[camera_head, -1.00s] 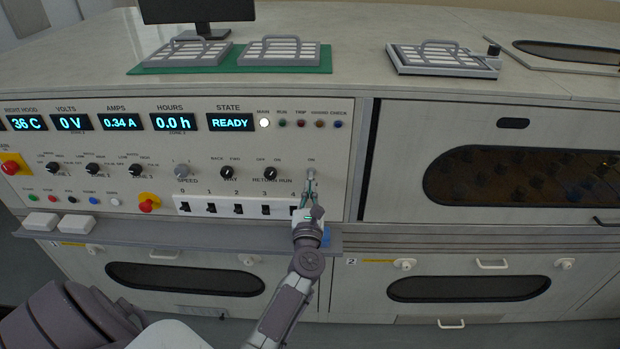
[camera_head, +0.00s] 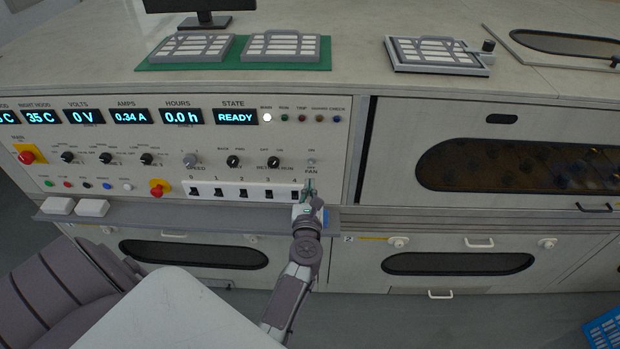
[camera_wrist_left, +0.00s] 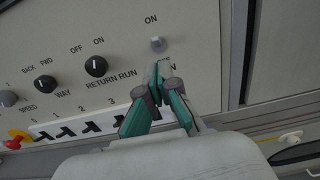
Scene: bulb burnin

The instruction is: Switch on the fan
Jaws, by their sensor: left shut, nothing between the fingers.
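The fan switch (camera_head: 311,162) is a small grey toggle at the right end of the control panel, with ON printed above it and FAN below. In the left wrist view the toggle (camera_wrist_left: 158,44) shows as a rounded grey nub under the ON label. I cannot tell for sure which way its lever is thrown. My left gripper (camera_head: 309,184) is shut and empty, its fingertips just below the toggle, over the OFF and FAN lettering. In the wrist view the fingertips (camera_wrist_left: 160,68) appear slightly apart from the nub. My right gripper is not in view.
Numbered black rocker switches (camera_head: 217,193) sit left of my gripper, one close beside it. The RETURN RUN knob (camera_head: 273,162) is up-left. A grey ledge (camera_head: 150,212) runs below the panel. Red emergency buttons (camera_head: 159,188) are further left. The STATE display (camera_head: 237,117) reads READY.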

